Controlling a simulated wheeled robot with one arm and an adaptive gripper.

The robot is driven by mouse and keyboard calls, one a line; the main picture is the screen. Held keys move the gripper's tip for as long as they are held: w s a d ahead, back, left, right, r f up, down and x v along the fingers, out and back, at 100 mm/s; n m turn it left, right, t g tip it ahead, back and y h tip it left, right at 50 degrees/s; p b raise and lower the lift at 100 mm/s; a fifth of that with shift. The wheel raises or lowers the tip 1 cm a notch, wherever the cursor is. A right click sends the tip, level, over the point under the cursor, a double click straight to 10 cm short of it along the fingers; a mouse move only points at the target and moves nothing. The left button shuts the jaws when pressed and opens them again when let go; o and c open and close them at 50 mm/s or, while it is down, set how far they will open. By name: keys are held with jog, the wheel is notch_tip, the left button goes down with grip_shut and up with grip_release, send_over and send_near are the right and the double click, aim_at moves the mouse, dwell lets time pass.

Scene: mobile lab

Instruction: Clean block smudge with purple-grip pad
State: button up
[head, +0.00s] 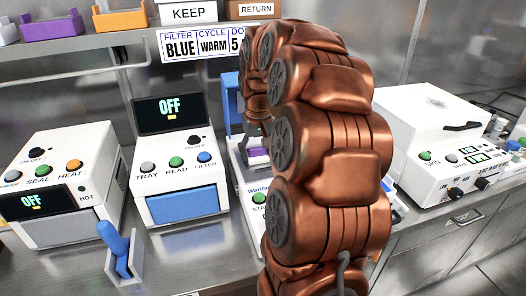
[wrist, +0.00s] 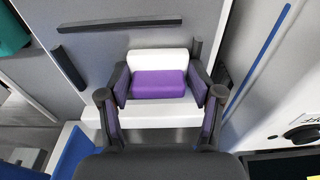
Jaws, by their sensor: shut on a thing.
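The pad has a purple grip (wrist: 158,86) and a white body (wrist: 160,60) behind it in the wrist view. My gripper (wrist: 160,80) has one dark finger on each side of the purple grip and is shut on it. In the head view, a bit of purple (head: 258,155) shows below my gripper (head: 254,132), at the left edge of my copper arm. The arm hides most of the machine there. I cannot make out a smudge or the block in either view.
Dark bars (wrist: 130,23) edge the grey surface in the wrist view.

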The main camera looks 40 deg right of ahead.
jog(key=shift+w+a, duration=0.35)
jog(key=shift+a, duration=0.3)
jog(key=shift+c, duration=0.2)
jog(key=shift+s+d, duration=0.15)
jog(key=shift+d, duration=0.1)
